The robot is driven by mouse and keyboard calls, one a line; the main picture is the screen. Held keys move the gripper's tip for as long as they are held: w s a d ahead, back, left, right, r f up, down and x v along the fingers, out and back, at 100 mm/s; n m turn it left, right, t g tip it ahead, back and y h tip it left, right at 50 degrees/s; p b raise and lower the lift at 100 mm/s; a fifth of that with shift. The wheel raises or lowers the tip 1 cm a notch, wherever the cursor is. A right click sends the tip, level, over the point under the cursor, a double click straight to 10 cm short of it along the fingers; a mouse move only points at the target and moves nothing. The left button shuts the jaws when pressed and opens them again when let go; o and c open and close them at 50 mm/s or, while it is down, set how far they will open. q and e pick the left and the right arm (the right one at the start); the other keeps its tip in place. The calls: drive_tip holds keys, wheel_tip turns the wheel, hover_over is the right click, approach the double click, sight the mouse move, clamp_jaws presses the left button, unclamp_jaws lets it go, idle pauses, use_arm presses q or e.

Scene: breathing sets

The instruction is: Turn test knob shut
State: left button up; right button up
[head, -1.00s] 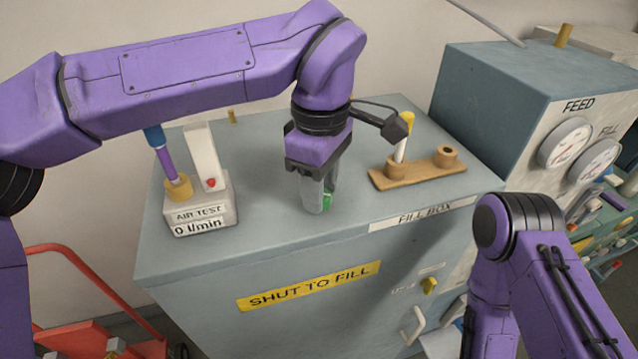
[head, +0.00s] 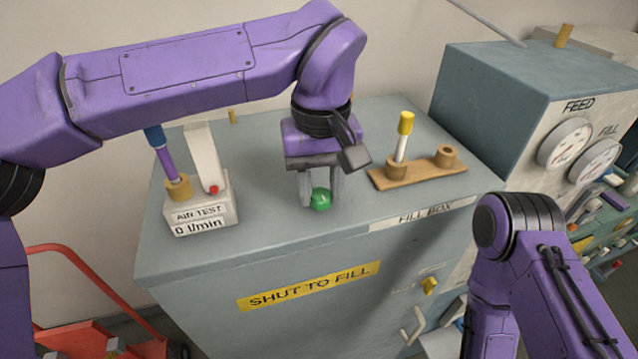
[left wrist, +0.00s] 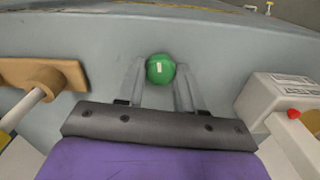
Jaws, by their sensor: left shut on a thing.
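The test knob (head: 321,200) is a round green knob with a small white mark, on top of the grey-blue fill box. My left gripper (head: 319,199) points down over it, with a finger on either side, shut on the knob. In the left wrist view the green knob (left wrist: 160,69) sits between the two grey fingertips (left wrist: 160,76), its white mark pointing along the fingers. What lies under the knob is hidden. My right arm shows at the lower right, but its gripper is out of view.
An air test block (head: 202,205) reading 0 l/min, with a red button and a purple-and-blue tube, stands left of the knob. A wooden holder (head: 430,172) with a yellow-capped white stick (head: 402,140) stands right. A feed box (head: 530,100) with gauges is further right.

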sight(320, 194)
use_arm(q)
drive_tip(key=shift+s+f+m, duration=0.1)
drive_tip(key=shift+m, duration=0.8)
drive_tip(key=o, duration=1)
drive_tip(key=shift+o, duration=0.2)
wheel_tip(320, 194, up, 11)
drive_tip(key=shift+f, duration=0.15)
